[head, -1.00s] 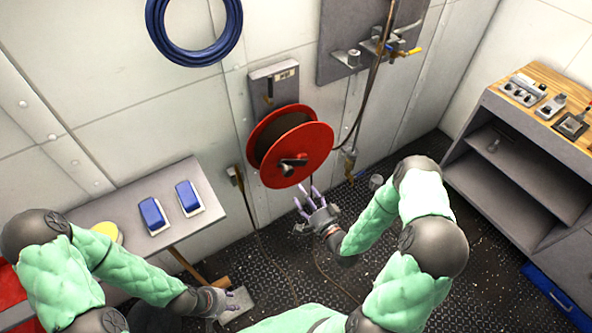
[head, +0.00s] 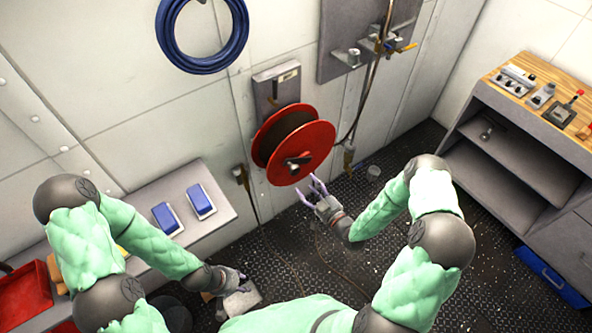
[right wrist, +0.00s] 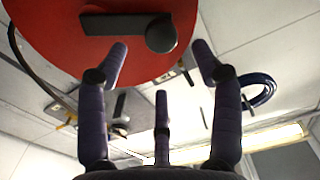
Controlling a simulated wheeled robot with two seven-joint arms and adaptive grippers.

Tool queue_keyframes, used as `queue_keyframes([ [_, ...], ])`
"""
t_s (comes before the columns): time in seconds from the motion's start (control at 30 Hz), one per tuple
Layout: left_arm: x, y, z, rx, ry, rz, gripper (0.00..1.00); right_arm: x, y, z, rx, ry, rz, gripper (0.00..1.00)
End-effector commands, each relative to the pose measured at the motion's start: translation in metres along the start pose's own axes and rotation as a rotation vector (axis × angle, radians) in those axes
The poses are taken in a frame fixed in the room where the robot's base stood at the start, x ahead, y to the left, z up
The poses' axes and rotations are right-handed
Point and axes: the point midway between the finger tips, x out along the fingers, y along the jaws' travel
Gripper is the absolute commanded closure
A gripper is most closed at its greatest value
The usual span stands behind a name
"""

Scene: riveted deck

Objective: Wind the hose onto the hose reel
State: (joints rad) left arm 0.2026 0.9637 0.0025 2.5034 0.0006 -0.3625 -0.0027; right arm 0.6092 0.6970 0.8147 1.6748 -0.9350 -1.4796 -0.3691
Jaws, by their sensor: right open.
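The hose reel (head: 318,142) is red with a dark hub and hangs on the far wall. Its dark crank handle (head: 298,163) is on the front face. My right gripper (head: 316,184) is just below and right of the reel's lower rim, open and empty, fingers pointing up. In the right wrist view, the crank (right wrist: 158,33) shows above and between the spread fingers, apart from them. The hose (head: 355,125) hangs from the wall panel and loops toward the reel; a thin brown line runs over the floor. My left gripper (head: 240,278) is low, by a pale block; its fingers are unclear.
A coiled blue hose (head: 242,40) hangs upper left. A bench (head: 215,222) with two blue-topped blocks stands left of the reel. A shelf unit (head: 510,165) with controls on top stands at right. The riveted floor (head: 385,262) between is mostly open.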

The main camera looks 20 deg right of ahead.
Motion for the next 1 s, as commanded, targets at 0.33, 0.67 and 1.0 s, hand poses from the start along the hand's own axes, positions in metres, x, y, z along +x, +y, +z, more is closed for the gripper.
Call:
queue_keyframes([
  [0.33, 0.005, -0.002, 0.0, 0.0, 0.0, 0.0, 0.6, 0.061, -0.001, 0.0, 0.0, 0.002, -0.003, 0.34],
  [0.67, 0.007, -0.003, 0.0, 0.0, 0.0, 0.0, 0.6, 0.088, 0.0, 0.0, 0.002, 0.001, 0.0, 0.34],
  [1.0, 0.007, -0.003, 0.0, 0.0, 0.0, 0.0, 0.6, 0.089, 0.0, 0.0, 0.002, 0.0, 0.001, 0.51],
])
